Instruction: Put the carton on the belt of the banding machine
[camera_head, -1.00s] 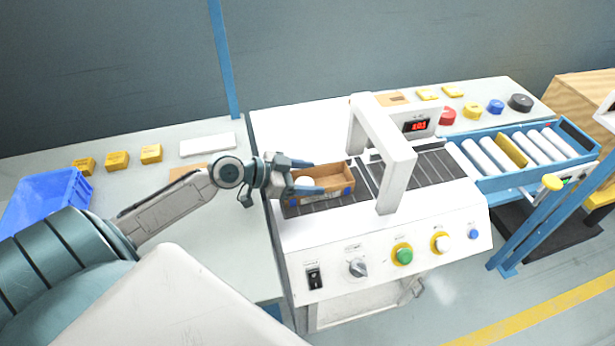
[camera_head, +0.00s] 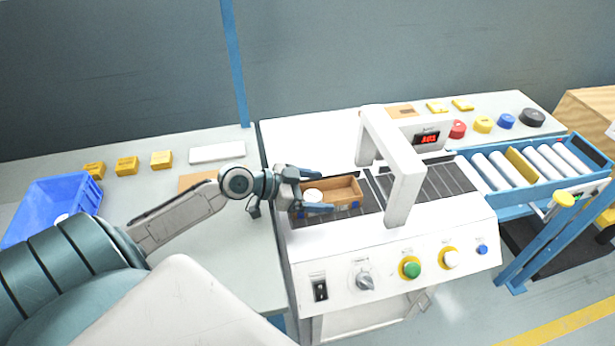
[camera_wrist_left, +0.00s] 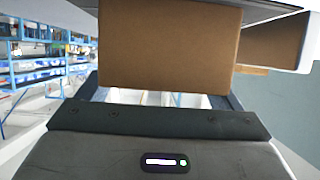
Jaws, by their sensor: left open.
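The open brown carton (camera_head: 345,188) sits on the left part of the dark belt (camera_head: 372,205) of the banding machine (camera_head: 335,245), to the left of its white arch (camera_head: 392,165). My left gripper (camera_head: 317,190) is open, its blue-grey fingers at the carton's left end, one on the far side and one on the near side. I cannot tell whether they touch it. A small white round thing shows between the fingers, seemingly at the carton's left end. In the left wrist view, a brown carton face (camera_wrist_left: 165,55) fills the upper middle. My right gripper is out of view.
A blue crate (camera_head: 30,205) and several yellow boxes (camera_head: 127,166) stand on the left table. A roller conveyor (camera_head: 535,165) adjoins the machine on the right. Buttons and a knob line the machine's front. The belt under the arch looks clear.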

